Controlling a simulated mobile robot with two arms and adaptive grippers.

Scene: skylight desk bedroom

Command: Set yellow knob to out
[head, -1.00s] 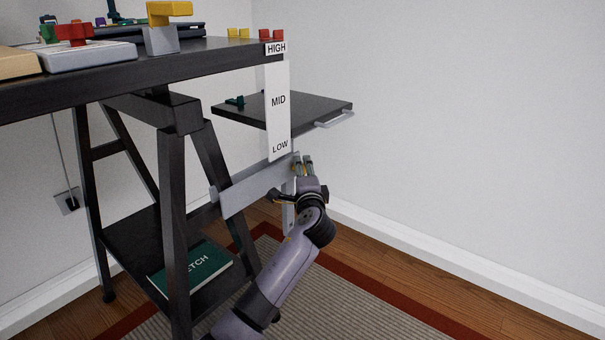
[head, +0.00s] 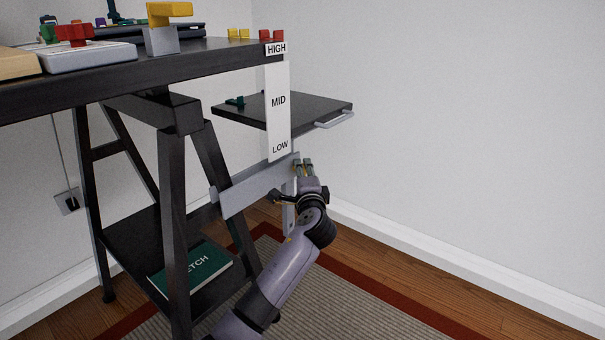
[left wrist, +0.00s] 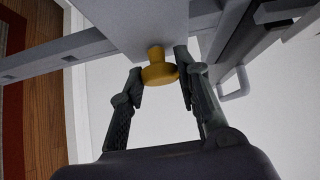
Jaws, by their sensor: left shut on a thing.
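The yellow knob (left wrist: 159,72) is a short round knob with a narrower stem, mounted on a grey metal piece in the left wrist view. My left gripper (left wrist: 160,66) has one finger on each side of the knob and is shut on it. In the head view my left gripper (head: 304,162) is just below the LOW end of the white HIGH-MID-LOW strip (head: 279,120), by the grey bracket (head: 256,188). The knob is mostly hidden there by the fingers. My right gripper is in neither view.
A dark side shelf (head: 310,108) with a metal handle (head: 335,119) is above my left gripper. The black desk (head: 180,64) and its leg frame (head: 172,230) stand to the left, with a green book (head: 190,270) on the low shelf. Free room lies to the right.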

